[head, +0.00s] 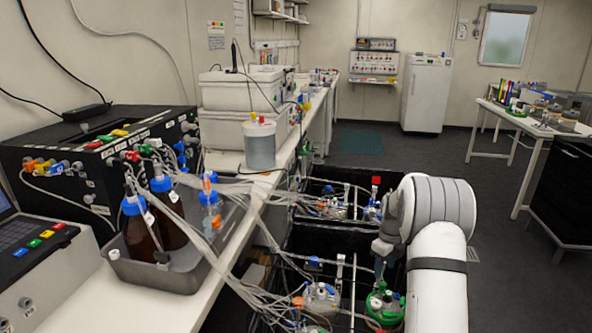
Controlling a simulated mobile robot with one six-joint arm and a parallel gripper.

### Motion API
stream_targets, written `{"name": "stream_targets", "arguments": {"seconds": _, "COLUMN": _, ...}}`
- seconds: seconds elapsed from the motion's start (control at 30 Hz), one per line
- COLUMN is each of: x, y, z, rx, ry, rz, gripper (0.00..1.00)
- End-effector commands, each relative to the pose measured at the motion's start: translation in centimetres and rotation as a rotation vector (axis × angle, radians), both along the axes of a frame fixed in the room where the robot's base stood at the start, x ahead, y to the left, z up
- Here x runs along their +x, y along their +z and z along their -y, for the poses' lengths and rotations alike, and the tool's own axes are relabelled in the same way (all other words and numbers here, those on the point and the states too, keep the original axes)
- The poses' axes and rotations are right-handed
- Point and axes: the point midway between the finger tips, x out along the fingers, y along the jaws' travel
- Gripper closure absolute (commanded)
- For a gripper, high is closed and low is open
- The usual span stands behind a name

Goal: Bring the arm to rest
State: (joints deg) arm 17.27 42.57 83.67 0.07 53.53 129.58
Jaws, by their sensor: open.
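My arm (437,270) rises at the lower right, bends at the top and points down over the black shaker boxes. My gripper (380,268) is small and partly hidden by the arm. It points down above a vessel with a green ring (384,304) in the nearer black box (318,240). It is open, and I see nothing held in it. I cannot tell whether its fingertips touch anything on the vessel.
Another vessel (322,298) with tubing sits left of the green-ringed one. Loose clear tubes run from the boxes to the bench (150,300). A metal tray (190,277) there holds brown bottles (140,236).

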Motion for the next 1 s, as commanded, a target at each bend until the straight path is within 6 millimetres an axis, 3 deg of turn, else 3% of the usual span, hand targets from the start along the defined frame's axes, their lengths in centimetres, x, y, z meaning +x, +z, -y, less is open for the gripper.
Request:
{"name": "stream_targets", "arguments": {"seconds": 0.27, "x": -4.3, "y": 7.6, "z": -4.7, "rx": -0.022, "ry": 0.462, "rz": 0.040, "gripper": 0.52}}
{"name": "stream_targets", "arguments": {"seconds": 0.5, "x": -9.7, "y": 12.8, "z": -8.7, "rx": -0.054, "ry": 0.906, "rz": 0.068, "gripper": 0.52}}
{"name": "stream_targets", "arguments": {"seconds": 0.8, "x": -17.8, "y": 17.1, "z": -13.1, "rx": -0.112, "ry": 1.459, "rz": 0.092, "gripper": 0.52}}
{"name": "stream_targets", "arguments": {"seconds": 1.0, "x": -23.6, "y": 18.5, "z": -15.4, "rx": -0.162, "ry": 1.827, "rz": 0.099, "gripper": 0.52}}
